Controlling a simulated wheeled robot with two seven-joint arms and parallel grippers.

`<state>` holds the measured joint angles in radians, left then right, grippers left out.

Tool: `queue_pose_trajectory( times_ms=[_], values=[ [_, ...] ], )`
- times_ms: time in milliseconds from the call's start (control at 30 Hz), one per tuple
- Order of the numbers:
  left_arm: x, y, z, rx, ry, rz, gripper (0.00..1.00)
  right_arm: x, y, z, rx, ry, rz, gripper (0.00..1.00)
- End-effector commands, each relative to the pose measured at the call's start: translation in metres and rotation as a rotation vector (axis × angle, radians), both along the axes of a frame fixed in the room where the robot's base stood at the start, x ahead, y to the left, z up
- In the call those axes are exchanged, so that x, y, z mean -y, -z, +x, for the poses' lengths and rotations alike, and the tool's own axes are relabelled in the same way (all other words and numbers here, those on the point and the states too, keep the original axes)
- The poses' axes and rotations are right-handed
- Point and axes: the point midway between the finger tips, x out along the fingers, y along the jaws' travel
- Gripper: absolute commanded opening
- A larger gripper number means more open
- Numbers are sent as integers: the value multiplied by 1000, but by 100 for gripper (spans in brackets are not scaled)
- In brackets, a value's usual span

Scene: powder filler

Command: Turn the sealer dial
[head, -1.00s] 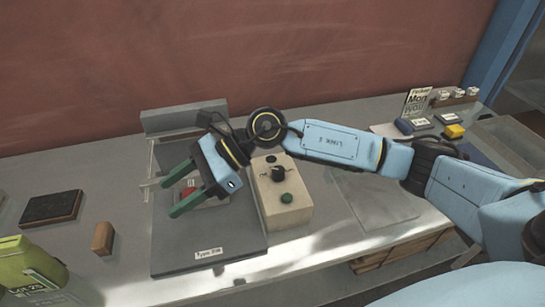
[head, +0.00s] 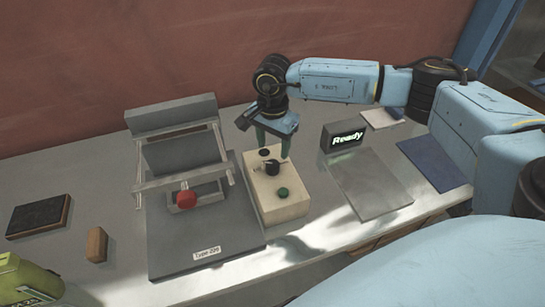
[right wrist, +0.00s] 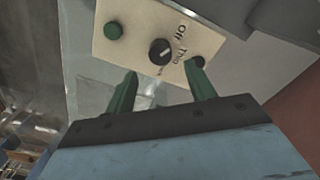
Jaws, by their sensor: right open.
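The sealer dial (head: 272,167) is a black knob with a pale pointer mark on top of a cream control box (head: 285,208). It also shows in the right wrist view (right wrist: 160,51), beside printed lettering that includes "Off". A green button (head: 283,191) and another black round part (head: 263,152) sit on the same box. My right gripper (head: 273,147) points down over the far end of the box. Its green fingers are apart and empty, and in the right wrist view (right wrist: 161,70) the dial lies just beyond the fingertips, not between them. My left gripper is out of view.
Left of the box stands the sealer (head: 205,245) with a metal frame (head: 150,183) and a red knob (head: 186,200). A dark box reading "Ready" (head: 344,137) and a grey plate (head: 370,185) are on the right. A brown block (head: 97,244) lies at left.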

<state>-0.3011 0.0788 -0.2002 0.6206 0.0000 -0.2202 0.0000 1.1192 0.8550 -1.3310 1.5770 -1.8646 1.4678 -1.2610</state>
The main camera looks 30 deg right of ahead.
Motion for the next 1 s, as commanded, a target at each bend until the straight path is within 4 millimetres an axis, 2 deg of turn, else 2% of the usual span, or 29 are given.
queue_pose_trajectory(
  times_ms=[100,300,467,733,1000],
  values=[
    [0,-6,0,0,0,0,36,0,24,-1,-4,1,-1,55],
    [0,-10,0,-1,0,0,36,0,52,0,-1,0,1,55],
    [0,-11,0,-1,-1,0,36,0,62,0,0,0,1,55],
    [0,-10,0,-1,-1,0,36,0,64,0,1,0,1,55],
    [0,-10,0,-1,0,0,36,0,63,0,1,1,1,21]
  ],
)
